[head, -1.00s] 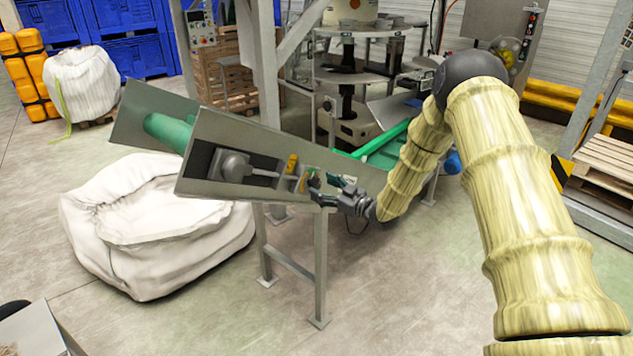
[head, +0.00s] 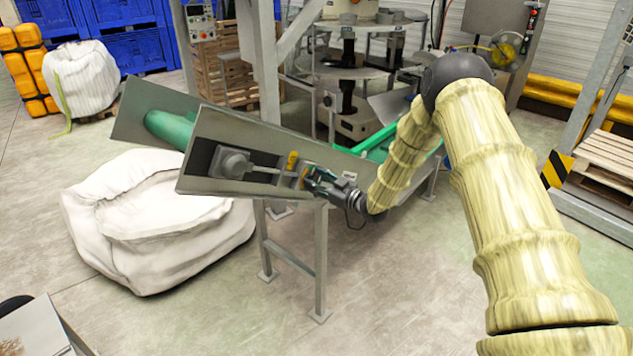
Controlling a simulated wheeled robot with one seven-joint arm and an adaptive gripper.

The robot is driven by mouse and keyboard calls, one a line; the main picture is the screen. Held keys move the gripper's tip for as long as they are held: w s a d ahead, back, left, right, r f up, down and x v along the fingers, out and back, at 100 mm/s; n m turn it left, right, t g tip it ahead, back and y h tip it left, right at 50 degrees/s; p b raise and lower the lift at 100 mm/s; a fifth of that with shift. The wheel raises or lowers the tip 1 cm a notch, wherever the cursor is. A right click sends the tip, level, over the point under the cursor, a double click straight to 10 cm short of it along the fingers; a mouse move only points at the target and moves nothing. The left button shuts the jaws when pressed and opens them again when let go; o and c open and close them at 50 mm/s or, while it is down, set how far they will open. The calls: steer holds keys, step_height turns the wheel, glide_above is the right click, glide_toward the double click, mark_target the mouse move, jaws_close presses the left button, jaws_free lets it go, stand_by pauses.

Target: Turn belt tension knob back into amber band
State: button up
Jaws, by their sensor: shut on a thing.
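The belt conveyor (head: 215,180) slopes up to the left, with a grey side plate facing me. A recess in that plate holds a grey tensioner block and rod (head: 235,163). A small yellow part (head: 292,160) sits right of the rod. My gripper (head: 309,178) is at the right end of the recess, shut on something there.
A large white sack (head: 150,225) stands on the floor below the conveyor's left end. A steel leg frame (head: 320,260) holds the conveyor up. Green belt (head: 380,150) and machinery lie behind my arm. The floor at front centre is clear.

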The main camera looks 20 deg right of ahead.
steer(key=shift+f+b, duration=0.1)
steer(key=shift+b, duration=0.35)
steer(key=n+b, duration=0.3)
steer(key=b, duration=0.2)
steer(key=shift+a+f+n, duration=0.1)
steer(key=shift+f+n, duration=0.2)
steer(key=shift+n, duration=0.1)
steer(key=n+b, duration=0.3)
steer(key=b, duration=0.1)
steer(key=shift+s+a+n+b, duration=0.1)
steer(key=shift+n+b, duration=0.2)
steer(key=shift+b, duration=0.05)
steer(key=n+b, duration=0.1)
steer(key=b, duration=0.1)
steer(key=n+b, duration=0.2)
steer(key=b, duration=0.1)
steer(key=shift+f+n, duration=0.2)
steer(key=shift+n, duration=0.1)
steer(key=n+b, duration=0.4)
steer(key=b, duration=0.2)
steer(key=shift+f+n, duration=0.15)
steer(key=shift+n, duration=0.15)
steer(key=n+b, duration=0.2)
steer(key=b, duration=0.2)
steer(key=shift+a+n, duration=0.1)
steer(key=shift+n, duration=0.3)
steer(key=shift+n+b, duration=0.7)
steer(key=shift+b, duration=0.05)
steer(key=shift+r, duration=0.2)
